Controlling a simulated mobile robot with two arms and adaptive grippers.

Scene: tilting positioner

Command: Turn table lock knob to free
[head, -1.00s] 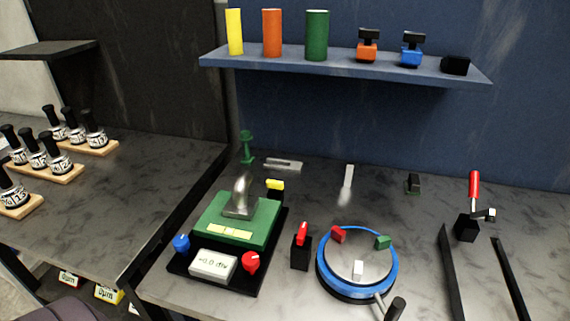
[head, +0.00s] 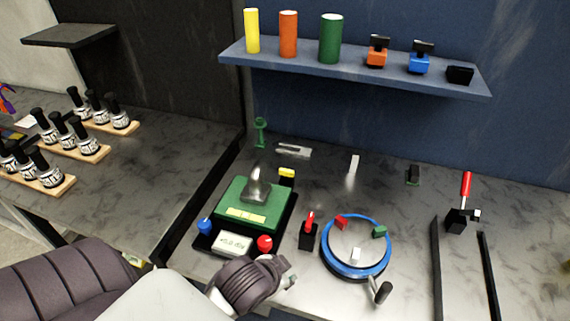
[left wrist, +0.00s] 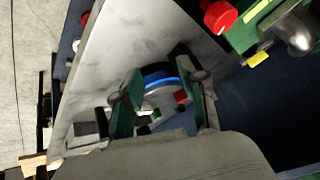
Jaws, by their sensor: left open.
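A small black post with a red lever-like knob (head: 309,221) stands just left of the blue-rimmed round table (head: 329,263). The round table carries small red, green and white blocks and has a handle with a black grip (head: 380,292) at its front. My left gripper (head: 287,273) is open in front of the post, apart from it. In the left wrist view my left gripper (left wrist: 160,78) is open and empty, with the blue-rimmed table (left wrist: 160,82) showing beyond and between its fingers. My right gripper is out of view.
A green device (head: 250,202) with a blue knob (head: 205,226), a red knob (head: 265,243) and a display (head: 234,243) stands left of the post. A red-handled clamp (head: 466,187) and dark rails are at right. A blue shelf (head: 350,68) hangs behind.

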